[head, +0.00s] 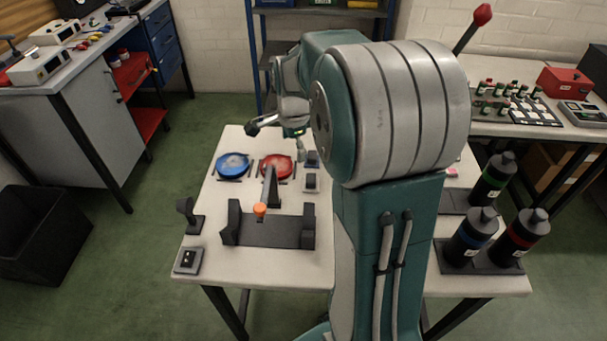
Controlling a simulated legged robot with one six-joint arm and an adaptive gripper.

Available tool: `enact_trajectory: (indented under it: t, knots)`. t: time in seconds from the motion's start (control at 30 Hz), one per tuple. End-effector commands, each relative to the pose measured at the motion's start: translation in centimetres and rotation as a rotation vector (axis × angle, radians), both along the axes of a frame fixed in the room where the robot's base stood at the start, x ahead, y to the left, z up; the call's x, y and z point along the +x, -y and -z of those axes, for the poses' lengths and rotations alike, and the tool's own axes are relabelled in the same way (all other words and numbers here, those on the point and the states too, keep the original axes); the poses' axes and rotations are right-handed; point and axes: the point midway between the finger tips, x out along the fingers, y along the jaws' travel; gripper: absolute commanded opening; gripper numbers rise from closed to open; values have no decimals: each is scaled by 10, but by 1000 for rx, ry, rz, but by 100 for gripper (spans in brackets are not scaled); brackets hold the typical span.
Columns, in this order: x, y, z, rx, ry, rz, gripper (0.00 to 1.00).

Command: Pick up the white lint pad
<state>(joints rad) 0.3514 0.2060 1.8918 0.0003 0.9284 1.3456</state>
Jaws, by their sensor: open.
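My gripper (277,139) is open and empty, above the far part of the white-topped table (212,206). I cannot make out the white lint pad for certain. Two small dark holders (311,182) stand just right of the red dish, and what they hold is too small to tell. My arm hides the middle and right of the table.
A dark cradle (268,232) with an orange-topped knob (260,209) stands in front. A dark stand (187,214) and a small switch box (188,260) are at the left edge. Several dark bottles (467,240) stand at the right. A side bench (60,75) is at the left.

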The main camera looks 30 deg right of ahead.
Motion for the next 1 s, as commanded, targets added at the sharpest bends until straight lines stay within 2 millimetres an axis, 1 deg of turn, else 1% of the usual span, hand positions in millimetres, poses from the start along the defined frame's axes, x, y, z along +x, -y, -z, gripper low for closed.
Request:
enact_trajectory:
  t: [0.03,0.1,0.2,0.3,0.47,0.7,0.87,1.0]
  knots:
    - [8,14,17,17,-24,94,100]
    - [17,32,37,34,-47,224,100]
    - [25,51,60,52,-72,374,100]
    - [28,64,75,62,-88,472,100]
    - [30,70,90,67,-99,524,100]
    - [30,70,127,67,-99,522,100]
    - [30,70,140,67,-96,521,100]
    - [30,74,157,67,-99,520,100]
